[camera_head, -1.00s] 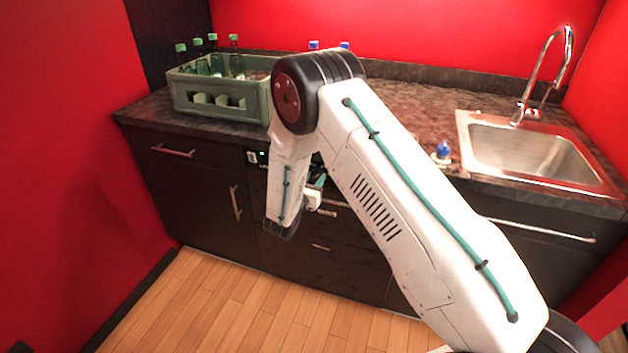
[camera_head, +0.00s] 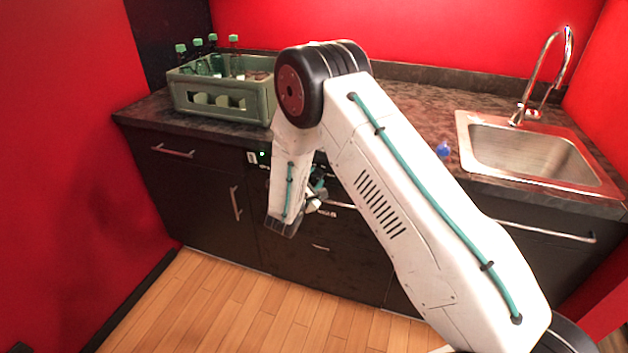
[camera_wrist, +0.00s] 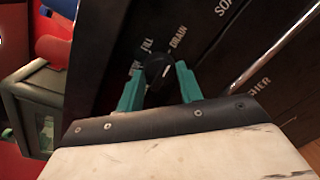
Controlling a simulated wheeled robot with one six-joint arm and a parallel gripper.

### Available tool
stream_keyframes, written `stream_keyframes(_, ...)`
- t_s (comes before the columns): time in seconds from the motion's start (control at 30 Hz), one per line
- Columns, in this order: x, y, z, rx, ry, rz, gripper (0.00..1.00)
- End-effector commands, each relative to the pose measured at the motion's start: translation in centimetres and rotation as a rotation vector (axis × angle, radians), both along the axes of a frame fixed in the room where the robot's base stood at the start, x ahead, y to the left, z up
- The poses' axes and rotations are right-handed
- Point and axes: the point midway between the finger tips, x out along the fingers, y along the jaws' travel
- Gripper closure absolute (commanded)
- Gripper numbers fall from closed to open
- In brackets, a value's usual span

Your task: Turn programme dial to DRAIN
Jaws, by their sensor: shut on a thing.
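The programme dial (camera_wrist: 157,68) is a dark round knob with a small white mark, on the black appliance front in the wrist view. My gripper (camera_wrist: 159,72) has its two teal fingers on either side of the dial, shut on it. The word DRAIN (camera_wrist: 178,37) is printed just above and right of the dial. FILL (camera_wrist: 146,45) is printed to its upper left, and another label at its left is partly hidden. I cannot tell exactly which label the mark points to. In the head view my arm hides the dial.
A green crate (camera_head: 190,108) with green-capped bottles stands on the counter (camera_head: 145,112) at left. Cabinet handles (camera_head: 236,203) stick out from the fronts. The wooden floor (camera_head: 220,305) is clear.

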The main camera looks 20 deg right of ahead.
Motion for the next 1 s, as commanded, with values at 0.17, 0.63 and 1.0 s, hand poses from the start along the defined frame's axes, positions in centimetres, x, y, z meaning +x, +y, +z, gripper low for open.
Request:
stream_keyframes(0.17,-0.16,-0.12,-0.14,0.054,-0.035,-0.002,0.87)
stream_keyframes(0.63,-0.20,-0.15,-0.18,0.088,-0.058,-0.003,0.87)
stream_keyframes(1.0,-0.12,-0.08,-0.11,0.087,-0.060,-0.002,0.42)
